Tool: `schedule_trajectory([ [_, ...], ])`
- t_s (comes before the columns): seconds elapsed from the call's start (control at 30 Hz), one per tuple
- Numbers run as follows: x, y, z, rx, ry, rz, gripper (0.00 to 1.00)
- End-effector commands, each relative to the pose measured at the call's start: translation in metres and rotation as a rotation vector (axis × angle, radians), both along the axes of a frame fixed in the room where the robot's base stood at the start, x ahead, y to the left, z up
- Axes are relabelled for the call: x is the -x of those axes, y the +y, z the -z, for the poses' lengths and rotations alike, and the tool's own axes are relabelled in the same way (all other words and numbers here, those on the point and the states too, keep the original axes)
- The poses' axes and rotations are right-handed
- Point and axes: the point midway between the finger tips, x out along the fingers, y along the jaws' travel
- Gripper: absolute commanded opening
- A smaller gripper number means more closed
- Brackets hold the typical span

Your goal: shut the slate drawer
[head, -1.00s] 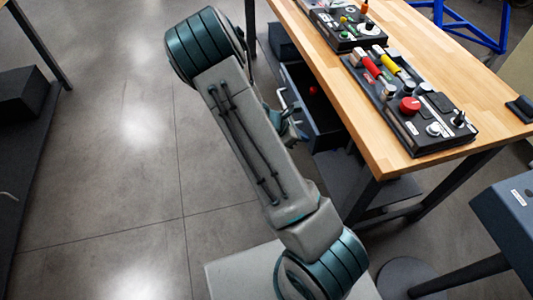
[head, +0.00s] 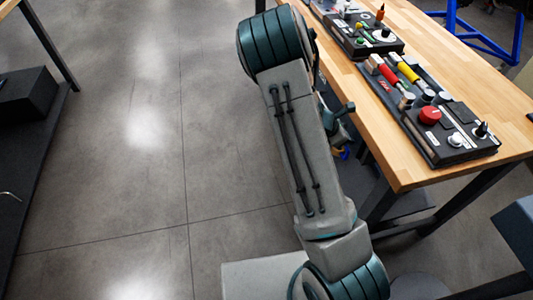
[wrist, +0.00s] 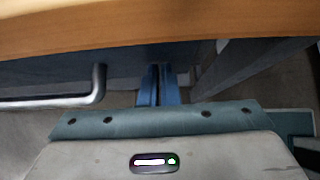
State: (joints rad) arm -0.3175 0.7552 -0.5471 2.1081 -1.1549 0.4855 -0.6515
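The slate drawer's dark front (wrist: 50,80) shows in the wrist view under the wooden table edge, with a metal bar handle (wrist: 96,88) at left. My gripper (wrist: 158,72) points at the front, to the right of the handle. Its two blue fingers are close together with nothing seen between them. I cannot tell whether the fingertips touch the front. In the head view my arm covers the place of the drawer, and no open drawer shows beside it.
The wooden workbench (head: 470,90) bears black panels with knobs and coloured handles (head: 430,115). Its dark leg (head: 455,190) stands near my arm. The grey floor (head: 130,190) at left is clear. A dark box (head: 28,95) lies on a low shelf at far left.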

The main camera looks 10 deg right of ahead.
Motion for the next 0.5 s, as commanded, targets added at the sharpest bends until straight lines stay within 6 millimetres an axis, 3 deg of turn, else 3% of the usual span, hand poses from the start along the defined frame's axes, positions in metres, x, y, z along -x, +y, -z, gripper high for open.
schedule_trajectory([
  [0.03,0.001,-0.007,-0.003,0.01,-0.002,0.011,0.0],
  [0.27,0.002,-0.005,-0.004,0.012,-0.002,0.016,0.0],
  [0.37,0.003,0.008,-0.004,0.01,-0.001,0.013,0.0],
  [0.5,0.004,0.04,-0.003,0.006,-0.001,0.006,0.0],
])
